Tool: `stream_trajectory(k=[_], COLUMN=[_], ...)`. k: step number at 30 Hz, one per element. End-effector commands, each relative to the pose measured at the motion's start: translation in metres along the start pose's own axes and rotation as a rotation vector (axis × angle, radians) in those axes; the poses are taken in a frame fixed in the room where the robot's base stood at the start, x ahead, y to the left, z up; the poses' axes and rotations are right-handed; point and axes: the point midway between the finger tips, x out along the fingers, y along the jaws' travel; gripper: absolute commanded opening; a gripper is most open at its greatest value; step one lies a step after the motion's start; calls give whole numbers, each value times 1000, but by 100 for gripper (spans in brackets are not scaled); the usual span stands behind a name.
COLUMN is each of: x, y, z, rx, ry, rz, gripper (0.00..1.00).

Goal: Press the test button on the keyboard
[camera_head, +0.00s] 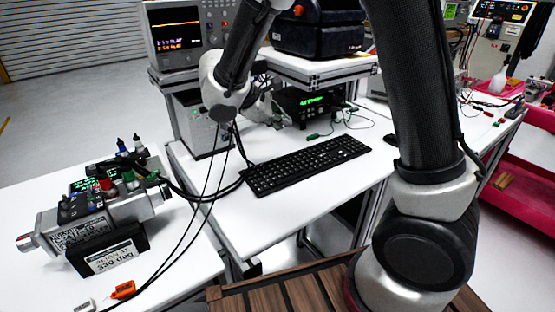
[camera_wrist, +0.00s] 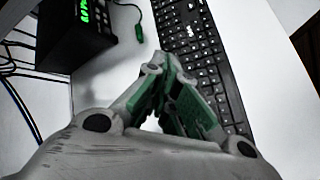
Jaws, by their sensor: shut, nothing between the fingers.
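A black keyboard (camera_head: 306,165) lies on the white table in the head view, its long side running from lower left to upper right. It also shows in the wrist view (camera_wrist: 193,42), running from the top edge down to the right. My gripper (camera_wrist: 163,58) is shut and empty in the wrist view, with its tips over or close to the keyboard's left edge. I cannot tell whether the tips touch a key. In the head view my arm hides most of the gripper. No key can be made out as the test button.
A black box with a green display (camera_head: 311,101) stands behind the keyboard, with green-tipped leads beside it. An oscilloscope (camera_head: 180,38) stands on the shelf above. A servo unit (camera_head: 97,219) sits at the left, with black cables crossing the table edge. White table is bare in front of the keyboard.

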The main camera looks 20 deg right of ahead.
Motion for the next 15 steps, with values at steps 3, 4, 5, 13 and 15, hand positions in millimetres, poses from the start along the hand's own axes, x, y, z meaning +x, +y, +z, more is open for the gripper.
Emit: stream_trajectory(k=[3, 4, 5, 13, 15], x=[6, 8, 10, 37, 44], y=[-4, -6, -8, -27, -32], z=[-4, -5, -7, -26, -30], rx=[-2, -3, -2, -2, -4], ry=[-2, -2, -3, -2, -3], rz=[-2, -2, -2, -3, -2], gripper=[0, 0, 0, 0, 0])
